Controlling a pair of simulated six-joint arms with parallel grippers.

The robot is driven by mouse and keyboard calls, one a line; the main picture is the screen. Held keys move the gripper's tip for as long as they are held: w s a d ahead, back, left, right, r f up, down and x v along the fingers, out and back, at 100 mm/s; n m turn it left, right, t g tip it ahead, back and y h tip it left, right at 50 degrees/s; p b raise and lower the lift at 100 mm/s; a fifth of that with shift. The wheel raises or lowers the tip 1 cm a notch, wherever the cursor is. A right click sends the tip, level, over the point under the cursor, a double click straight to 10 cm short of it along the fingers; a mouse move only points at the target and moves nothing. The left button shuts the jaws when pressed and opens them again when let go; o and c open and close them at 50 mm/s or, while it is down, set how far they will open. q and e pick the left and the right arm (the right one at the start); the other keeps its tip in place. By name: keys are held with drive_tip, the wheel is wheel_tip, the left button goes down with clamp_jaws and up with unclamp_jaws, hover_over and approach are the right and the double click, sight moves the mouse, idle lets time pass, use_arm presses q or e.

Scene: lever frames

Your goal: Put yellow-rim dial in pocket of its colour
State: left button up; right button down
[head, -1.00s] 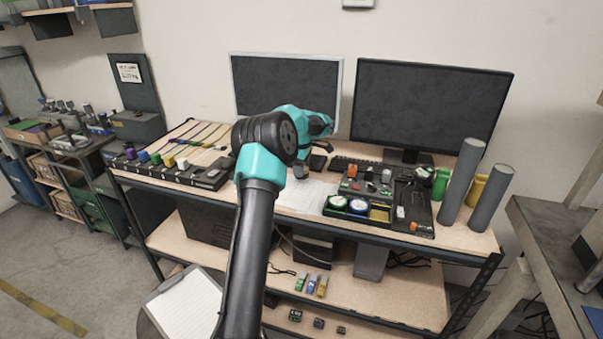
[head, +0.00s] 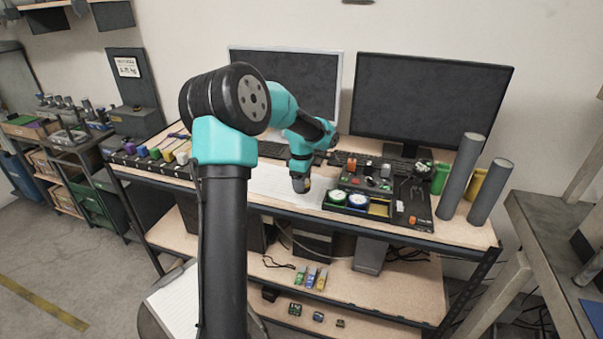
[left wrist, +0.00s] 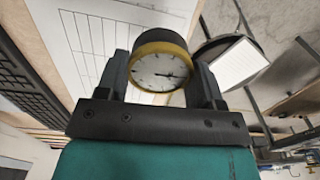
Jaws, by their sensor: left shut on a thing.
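My left gripper (head: 301,186) is shut on the yellow-rim dial, held over the paper left of the organiser tray. In the left wrist view the dial (left wrist: 160,70) sits between the two fingers, its white face with black hands towards the camera. In the head view the gripper mostly hides the dial. The yellow pocket (head: 379,208) at the tray's front is empty. Left of it, a green-rim dial (head: 338,197) and a blue-rim dial (head: 357,200) sit in their pockets. My right gripper is not in view.
The black tray (head: 418,205) holds small parts behind and right of the pockets. Grey cylinders (head: 463,180) stand to its right. Monitors (head: 430,108) and a keyboard are behind. Coloured blocks (head: 155,154) line the bench's left. White paper (head: 270,184) lies left of the tray.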

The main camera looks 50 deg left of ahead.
use_arm(q)
drive_tip(key=shift+s+d+r, duration=0.1)
drive_tip(key=shift+s+d, duration=0.55)
drive_tip(key=shift+d, duration=0.1)
